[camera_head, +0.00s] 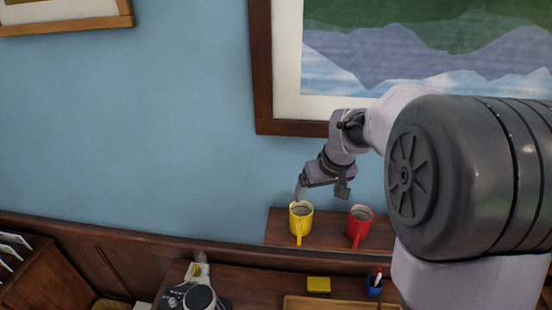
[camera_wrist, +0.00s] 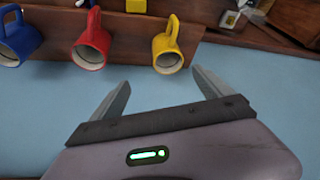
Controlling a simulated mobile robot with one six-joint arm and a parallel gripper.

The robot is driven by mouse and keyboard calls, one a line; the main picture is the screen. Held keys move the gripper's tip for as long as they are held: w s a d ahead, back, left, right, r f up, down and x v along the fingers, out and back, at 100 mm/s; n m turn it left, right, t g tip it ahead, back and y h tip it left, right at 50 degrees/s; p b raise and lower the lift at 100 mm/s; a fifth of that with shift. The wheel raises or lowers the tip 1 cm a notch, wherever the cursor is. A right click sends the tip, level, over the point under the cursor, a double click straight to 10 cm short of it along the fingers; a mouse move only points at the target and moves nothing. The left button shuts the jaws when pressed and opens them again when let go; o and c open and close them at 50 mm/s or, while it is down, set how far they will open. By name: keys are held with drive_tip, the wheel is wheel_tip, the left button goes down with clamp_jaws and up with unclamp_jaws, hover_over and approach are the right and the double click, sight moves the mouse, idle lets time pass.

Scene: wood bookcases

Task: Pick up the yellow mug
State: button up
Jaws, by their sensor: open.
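The yellow mug (camera_head: 300,222) stands on a small dark wood shelf, left of a red mug (camera_head: 359,226). Its handle faces the camera in the head view. My gripper (camera_head: 321,190) is above and behind the mugs near the wall, and its left finger overlaps the yellow mug's rim in the picture. In the wrist view my gripper (camera_wrist: 161,82) is open and empty. The yellow mug (camera_wrist: 166,52) appears just beyond the fingertips, roughly between them, with its mouth showing. I cannot tell whether a finger touches it.
In the wrist view, the red mug (camera_wrist: 91,45) and a blue mug (camera_wrist: 18,40) stand beside the yellow one. The shelf (camera_head: 284,228) backs onto a blue wall (camera_head: 150,130). A framed picture (camera_head: 262,70) hangs above. Below are a yellow block (camera_head: 318,284) and a blue pen cup (camera_head: 373,290).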

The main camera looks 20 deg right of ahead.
approach(300, 214)
drive_tip(key=s+a+r, duration=0.2)
drive_tip(key=s, duration=0.2)
drive_tip(key=x, duration=0.3)
drive_tip(key=w+d+p+x, duration=0.1)
drive_tip(key=x, duration=0.6)
drive_tip(key=shift+w+d+r, duration=0.15)
drive_tip(key=shift+w+r, duration=0.2)
drive_tip(key=shift+s+r, duration=0.15)
drive_tip(key=shift+s, duration=0.1)
drive_tip(key=shift+c, duration=1)
drive_tip(key=shift+w, duration=0.1)
drive_tip(key=c, duration=1.6)
drive_tip(key=shift+o, duration=0.2)
